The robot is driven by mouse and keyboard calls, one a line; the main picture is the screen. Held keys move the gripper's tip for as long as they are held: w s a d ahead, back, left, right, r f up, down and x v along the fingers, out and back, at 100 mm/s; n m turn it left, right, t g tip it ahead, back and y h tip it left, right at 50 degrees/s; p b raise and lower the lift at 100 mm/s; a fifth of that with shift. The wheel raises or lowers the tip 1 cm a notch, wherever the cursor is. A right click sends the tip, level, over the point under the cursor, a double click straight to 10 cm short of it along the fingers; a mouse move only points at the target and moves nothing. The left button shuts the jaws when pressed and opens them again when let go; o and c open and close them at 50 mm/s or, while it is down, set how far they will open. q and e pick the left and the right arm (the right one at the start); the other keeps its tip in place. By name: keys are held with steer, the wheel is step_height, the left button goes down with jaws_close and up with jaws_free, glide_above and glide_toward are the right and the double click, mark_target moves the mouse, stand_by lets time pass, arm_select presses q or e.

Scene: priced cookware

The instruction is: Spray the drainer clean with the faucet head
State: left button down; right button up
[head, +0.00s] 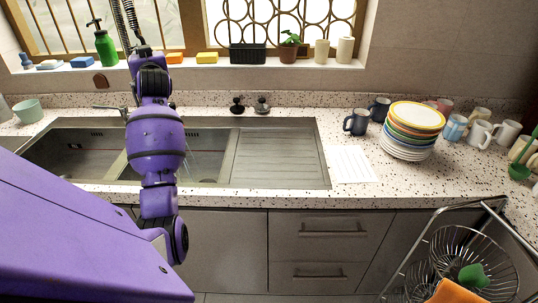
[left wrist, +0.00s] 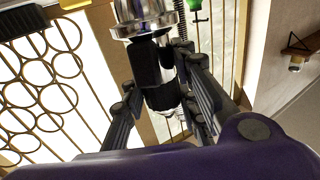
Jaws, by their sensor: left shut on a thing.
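The drainer (head: 275,157) is the ridged metal board at the right end of the sink. My left arm reaches up in front of the sink. My left gripper (head: 143,50) is above it, near the window, left of the drainer and apart from it. In the left wrist view the gripper (left wrist: 160,100) is shut on the black and chrome faucet head (left wrist: 152,68), with a finger on each side. A coiled hose (head: 129,18) rises by the gripper in the head view. Faint pale streaks show over the right basin; I cannot tell if they are water. My right gripper is out of view.
Two sink basins (head: 70,153) lie left of the drainer. A wire rack (head: 440,225) stands at front right. The sill holds a green bottle (head: 106,48), sponges and a plant (head: 289,48).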

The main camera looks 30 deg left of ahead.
arm_select(q)
steer(key=s+a, duration=0.1)
steer(key=a, duration=0.2)
steer(key=s+a, duration=0.1)
steer(key=a, duration=0.1)
steer(key=shift+s+r, duration=0.2)
steer(key=shift+s, duration=0.15)
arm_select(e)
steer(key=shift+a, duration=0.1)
arm_select(q)
steer(key=w+a+b, duration=0.2)
steer(key=w+a, duration=0.1)
steer(key=w, duration=0.3)
steer(key=shift+w+a, duration=0.3)
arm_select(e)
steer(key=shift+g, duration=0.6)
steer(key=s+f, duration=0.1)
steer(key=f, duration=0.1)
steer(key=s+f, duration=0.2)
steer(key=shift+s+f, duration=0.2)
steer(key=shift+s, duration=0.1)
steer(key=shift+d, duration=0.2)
arm_select(q)
steer(key=shift+f, duration=0.1)
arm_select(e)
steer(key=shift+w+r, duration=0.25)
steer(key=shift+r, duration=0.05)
